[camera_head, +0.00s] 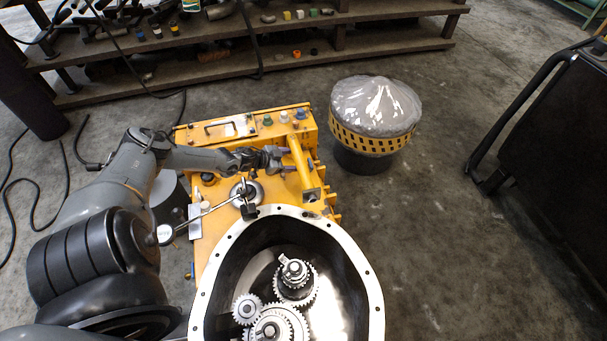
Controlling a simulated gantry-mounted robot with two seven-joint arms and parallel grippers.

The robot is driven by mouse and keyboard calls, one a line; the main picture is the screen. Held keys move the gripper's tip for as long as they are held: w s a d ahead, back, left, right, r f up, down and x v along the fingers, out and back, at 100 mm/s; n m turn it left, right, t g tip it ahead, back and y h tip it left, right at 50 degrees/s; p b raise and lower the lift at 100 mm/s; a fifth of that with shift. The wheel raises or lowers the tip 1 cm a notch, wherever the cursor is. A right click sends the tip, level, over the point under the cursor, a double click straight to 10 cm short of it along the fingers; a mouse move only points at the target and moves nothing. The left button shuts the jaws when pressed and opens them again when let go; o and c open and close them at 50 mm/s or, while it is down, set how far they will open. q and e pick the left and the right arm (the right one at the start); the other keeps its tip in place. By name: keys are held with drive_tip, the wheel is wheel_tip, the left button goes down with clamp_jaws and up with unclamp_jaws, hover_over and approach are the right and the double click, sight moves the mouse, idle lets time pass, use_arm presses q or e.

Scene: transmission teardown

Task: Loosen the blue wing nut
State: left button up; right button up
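A small pale bluish knob (300,114) sits at the right end of a row of knobs on the far top of the yellow machine (225,148). It may be the blue wing nut, but it is too small for its shape to be clear. My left gripper (287,160) reaches in from the left, over the yellow machine, nearer to me than the knobs and apart from them. Its fingers look spread, with nothing visible held between them, beside a slanted yellow bar (300,163). My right gripper is not in view.
A green knob (267,120) and a whitish knob (284,116) sit left of the bluish one. An open metal housing with gears (366,270) stands in front. A plastic-covered drum (374,112) stands at the right. Shelves (215,67) line the back.

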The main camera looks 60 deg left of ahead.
sight(309, 163)
use_arm(q)
drive_tip(key=shift+w+a+f+n+t+h+b, duration=0.1)
drive_tip(key=shift+a+f+n+t+h+b, duration=0.1)
drive_tip(key=shift+f+h+b, duration=0.35)
drive_tip(key=shift+w+a+f+n+t+h+b, duration=0.1)
drive_tip(key=shift+f+t+h+b, duration=0.2)
drive_tip(key=shift+b, duration=0.4)
drive_tip(key=shift+d+h+b, duration=0.1)
drive_tip(key=shift+h+b, duration=0.55)
drive_tip(key=shift+b, duration=0.15)
drive_tip(key=shift+w+d+f+b, duration=0.1)
drive_tip(key=shift+w+f+b, duration=0.2)
drive_tip(key=shift+w+b, duration=0.3)
drive_tip(key=shift+b+x, duration=1.75)
drive_tip(key=shift+x, duration=1.25)
drive_tip(key=shift+r, duration=0.15)
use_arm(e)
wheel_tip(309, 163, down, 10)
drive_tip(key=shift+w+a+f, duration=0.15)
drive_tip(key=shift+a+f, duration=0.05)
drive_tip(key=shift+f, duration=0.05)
